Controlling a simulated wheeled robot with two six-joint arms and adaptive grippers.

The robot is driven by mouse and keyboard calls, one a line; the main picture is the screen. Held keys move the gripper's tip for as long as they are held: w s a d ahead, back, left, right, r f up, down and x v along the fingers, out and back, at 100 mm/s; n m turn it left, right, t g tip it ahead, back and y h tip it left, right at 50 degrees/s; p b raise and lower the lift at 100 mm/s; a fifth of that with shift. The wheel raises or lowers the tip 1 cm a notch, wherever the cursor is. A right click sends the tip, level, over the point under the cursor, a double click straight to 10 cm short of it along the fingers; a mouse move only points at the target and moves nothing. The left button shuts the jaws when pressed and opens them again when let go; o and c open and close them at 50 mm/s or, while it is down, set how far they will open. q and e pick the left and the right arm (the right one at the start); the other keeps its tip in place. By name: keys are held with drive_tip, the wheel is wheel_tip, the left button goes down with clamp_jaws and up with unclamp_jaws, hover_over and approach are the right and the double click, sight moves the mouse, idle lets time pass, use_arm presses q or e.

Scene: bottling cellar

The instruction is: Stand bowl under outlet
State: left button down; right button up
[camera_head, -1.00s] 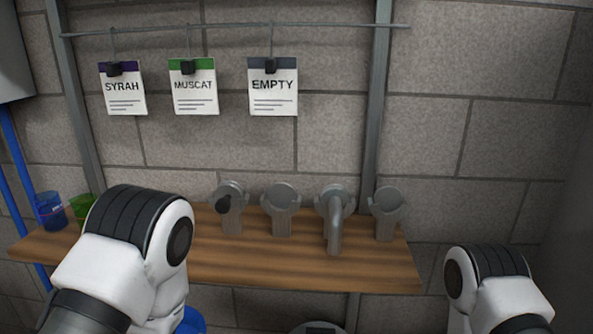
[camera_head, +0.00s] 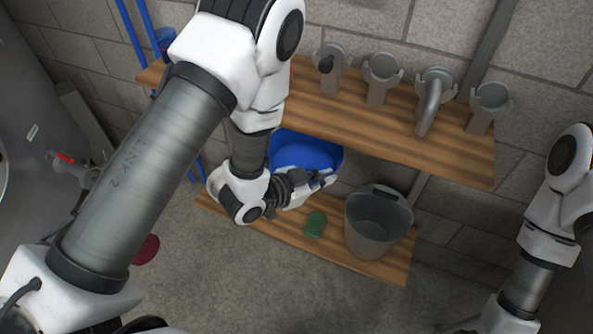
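A blue bowl (camera_head: 303,150) shows on the lower shelf, partly hidden by the upper shelf and by my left arm. My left gripper (camera_head: 325,180) is at the bowl's near rim. Whether its fingers touch the rim, and whether they are open or shut, is too small to tell. A valve fitting with a red handle (camera_head: 64,157) juts from the grey tank (camera_head: 40,150) at the left; this may be the outlet, and the spot under it is partly hidden by my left arm. My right gripper is out of view; only its arm shows at the right.
The lower shelf (camera_head: 350,262) also holds a green block (camera_head: 315,225) and a grey bucket (camera_head: 378,225). The upper shelf (camera_head: 440,150) bears holders, one with a bent pipe (camera_head: 430,105), and overhangs the bowl. A dark red object (camera_head: 147,248) lies on the floor.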

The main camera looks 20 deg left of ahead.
sight(338, 154)
use_arm(q)
drive_tip(key=d+r+m+g+h, duration=0.2)
drive_tip(key=d+m+g+h, duration=0.3)
drive_tip(key=d, duration=0.3)
drive_tip(key=w+a+n+t+y, duration=0.2)
drive_tip(key=w+a+f+n+t+y, duration=0.1)
drive_tip(key=w+a+n+t+y, duration=0.1)
drive_tip(key=a, duration=0.1)
drive_tip(key=w+a+f+n+t+y, duration=0.1)
drive_tip(key=w+a+n+y, duration=0.1)
drive_tip(key=w+a, duration=0.1)
drive_tip(key=shift+f+t, duration=0.2)
drive_tip(key=shift+t, duration=0.2)
drive_tip(key=a+n+y, duration=0.1)
drive_tip(key=a, duration=0.1)
drive_tip(key=w+a+n+t+y, duration=0.1)
drive_tip(key=a+y, duration=0.1)
drive_tip(key=a+n+y, duration=0.1)
drive_tip(key=a+n, duration=0.1)
drive_tip(key=shift+w+a+t+y, duration=0.15)
drive_tip(key=shift+t+y, duration=0.15)
drive_tip(key=a, duration=0.1)
drive_tip(key=a+n+y, duration=0.2)
drive_tip(key=shift+s+a, duration=0.25)
drive_tip(key=s+f, duration=0.1)
drive_tip(key=s, duration=0.4)
drive_tip(key=s+f, duration=0.1)
drive_tip(key=s, duration=0.2)
drive_tip(key=shift+a+f, duration=0.1)
drive_tip(key=shift+f, duration=0.25)
